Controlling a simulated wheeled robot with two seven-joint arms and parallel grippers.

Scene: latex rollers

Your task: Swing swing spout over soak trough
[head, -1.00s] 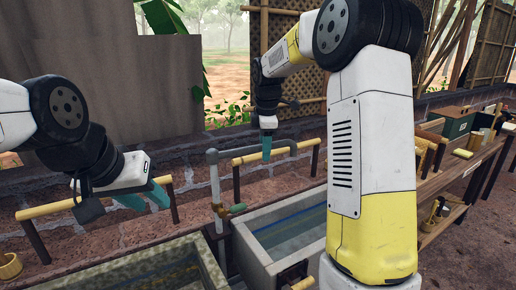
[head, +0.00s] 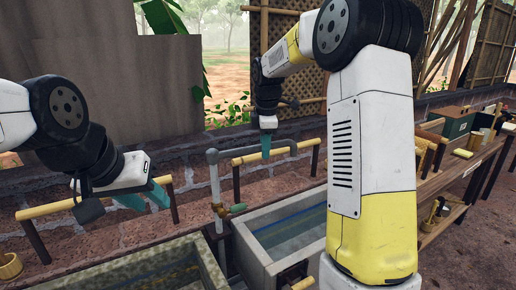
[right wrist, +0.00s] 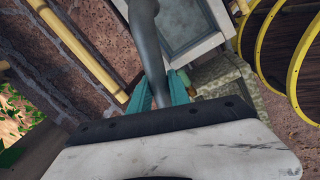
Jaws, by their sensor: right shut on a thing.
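The swing spout (head: 250,151) is a grey pipe that rises from a post between two troughs and reaches right, toward the side of the water-filled trough (head: 258,256). A mossy stone trough (head: 207,262) stands to its left. I cannot tell which one is the soak trough. My right gripper (head: 266,150) is shut on the spout's horizontal arm. In the right wrist view the grey pipe (right wrist: 146,30) runs between the teal fingers (right wrist: 160,88). My left gripper (head: 146,196) is open and empty, left of the post, near a bamboo rail.
A brick wall with bamboo rails (head: 262,157) runs behind the troughs. A valve with a green handle (head: 237,208) sits on the spout's post. A wooden bench (head: 460,180) with boxes stands at the right. My right arm hides part of the water-filled trough.

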